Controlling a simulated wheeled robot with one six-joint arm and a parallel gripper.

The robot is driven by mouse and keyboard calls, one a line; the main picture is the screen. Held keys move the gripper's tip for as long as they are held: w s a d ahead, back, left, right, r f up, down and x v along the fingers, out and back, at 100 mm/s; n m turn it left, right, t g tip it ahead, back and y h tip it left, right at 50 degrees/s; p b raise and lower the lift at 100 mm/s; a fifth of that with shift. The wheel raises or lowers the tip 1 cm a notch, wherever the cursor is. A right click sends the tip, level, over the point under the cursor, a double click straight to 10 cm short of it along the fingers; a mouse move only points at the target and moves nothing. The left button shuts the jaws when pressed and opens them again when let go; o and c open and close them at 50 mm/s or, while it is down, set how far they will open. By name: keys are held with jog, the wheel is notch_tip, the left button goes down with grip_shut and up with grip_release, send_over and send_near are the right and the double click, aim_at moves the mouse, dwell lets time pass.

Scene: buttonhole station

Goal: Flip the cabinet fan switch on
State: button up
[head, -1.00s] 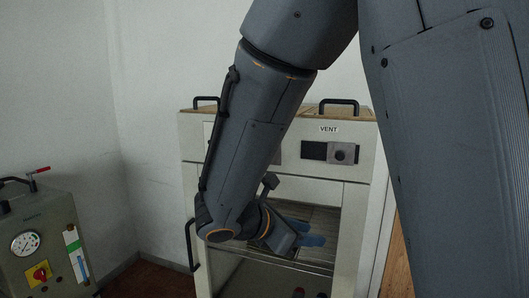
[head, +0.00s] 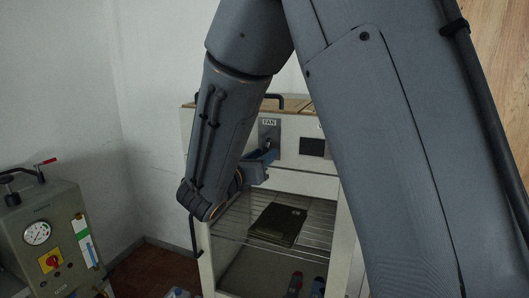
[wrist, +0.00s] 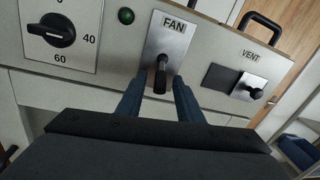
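The fan switch is a black toggle lever (wrist: 161,74) on a metal plate labelled FAN (wrist: 170,45) on the cabinet's front panel. In the wrist view the lever hangs downward. The FAN plate (head: 269,130) also shows in the head view, with the lever partly hidden by my gripper. My gripper (wrist: 159,95) has its two blue fingers apart, one on each side of the lever, with gaps visible between. In the head view the gripper (head: 264,157) is just in front of the panel below the FAN label.
A VENT slider with a black knob (wrist: 255,93) sits right of the fan switch. A green light (wrist: 126,16) and a dial (wrist: 55,30) are to the left. Below, a dark flat object (head: 278,224) lies on the wire rack (head: 232,226). A gauge box (head: 45,240) stands at left.

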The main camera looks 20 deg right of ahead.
jog(key=shift+w+d, duration=0.3)
jog(key=shift+w, duration=0.05)
grip_shut()
